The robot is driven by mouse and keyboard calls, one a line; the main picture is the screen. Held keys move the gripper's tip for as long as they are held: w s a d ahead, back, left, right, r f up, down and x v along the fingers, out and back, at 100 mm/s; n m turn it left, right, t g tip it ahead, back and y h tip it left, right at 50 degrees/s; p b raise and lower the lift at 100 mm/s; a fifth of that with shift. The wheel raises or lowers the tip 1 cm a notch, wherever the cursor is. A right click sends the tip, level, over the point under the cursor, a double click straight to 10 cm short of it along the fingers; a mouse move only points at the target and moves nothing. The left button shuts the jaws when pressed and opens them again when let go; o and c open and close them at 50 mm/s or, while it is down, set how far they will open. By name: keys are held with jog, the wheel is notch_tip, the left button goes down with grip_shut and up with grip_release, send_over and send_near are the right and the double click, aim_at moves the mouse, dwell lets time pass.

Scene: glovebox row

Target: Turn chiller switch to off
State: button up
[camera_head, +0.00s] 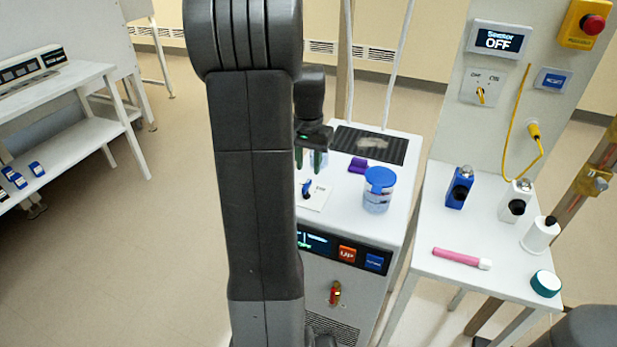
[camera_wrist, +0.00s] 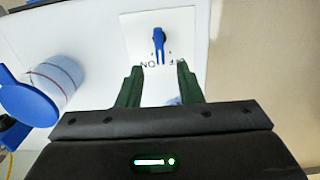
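The chiller (camera_head: 398,228) is a white cabinet with a display, an orange UP button and a blue button on its front. Its switch, a blue lever knob (camera_head: 306,188), sits on a white plate on the top surface. In the wrist view the blue knob (camera_wrist: 158,45) stands ahead of the fingertips, its lever lying along the view's vertical. Dark lettering on the plate is partly hidden by my fingers, so I cannot tell its setting for sure. My gripper (camera_wrist: 159,72) is open and empty, its green fingers apart from the knob; in the head view it hangs above the plate.
A blue-lidded jar (camera_head: 378,190) and a purple object (camera_head: 358,165) stand near the switch. A red-handled valve (camera_head: 335,293) is on the chiller front. The right table (camera_head: 480,236) holds several bottles and a pink tube. A wall panel (camera_head: 500,39) reads OFF above a yellow switch.

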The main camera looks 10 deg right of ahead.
aim_at(308, 182)
notch_tip(308, 182, down, 5)
dwell(0.3)
grip_shut()
